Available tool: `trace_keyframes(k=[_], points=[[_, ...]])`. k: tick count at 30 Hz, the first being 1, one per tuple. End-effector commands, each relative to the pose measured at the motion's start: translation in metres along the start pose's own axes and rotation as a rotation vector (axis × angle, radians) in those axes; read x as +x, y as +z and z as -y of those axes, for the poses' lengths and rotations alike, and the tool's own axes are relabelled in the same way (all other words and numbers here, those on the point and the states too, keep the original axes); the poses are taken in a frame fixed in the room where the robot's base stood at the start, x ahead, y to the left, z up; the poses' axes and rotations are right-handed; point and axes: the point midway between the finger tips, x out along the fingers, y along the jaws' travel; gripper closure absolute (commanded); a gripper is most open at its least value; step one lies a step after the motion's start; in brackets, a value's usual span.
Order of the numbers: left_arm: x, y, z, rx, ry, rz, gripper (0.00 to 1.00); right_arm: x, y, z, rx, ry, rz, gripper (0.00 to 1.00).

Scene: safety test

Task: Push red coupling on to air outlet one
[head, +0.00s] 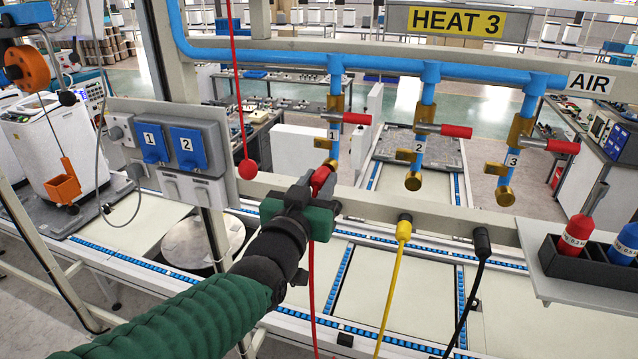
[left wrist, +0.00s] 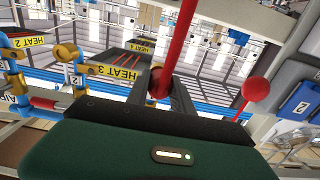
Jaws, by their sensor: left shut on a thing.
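My left gripper (head: 318,188) is shut on the red coupling (head: 321,176), with the red hose (head: 312,290) hanging below it. The coupling is directly under the brass lower end (head: 331,163) of air outlet one (head: 334,133), marked 1. They look very close or touching; I cannot tell whether the coupling is seated. In the left wrist view the red coupling (left wrist: 158,84) sits between the fingers, and the red hose (left wrist: 184,45) runs across the picture. The fingers hide part of the coupling. My right gripper is not in view.
Air outlets two (head: 420,140) and three (head: 515,150) hang to the right, with red valve handles. A yellow hose (head: 403,235) and a black hose (head: 481,245) hang from the rail. A red ball on a cord (head: 247,169) hangs left, near a switch panel (head: 180,145).

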Motion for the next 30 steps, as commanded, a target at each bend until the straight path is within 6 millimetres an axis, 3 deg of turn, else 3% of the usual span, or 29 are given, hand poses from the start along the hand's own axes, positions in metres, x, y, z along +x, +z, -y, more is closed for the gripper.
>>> trace_keyframes(k=[30], points=[[0.0001,-0.0001,-0.0023,0.0,0.0,-0.001,1.0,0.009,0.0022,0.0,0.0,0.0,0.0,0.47]])
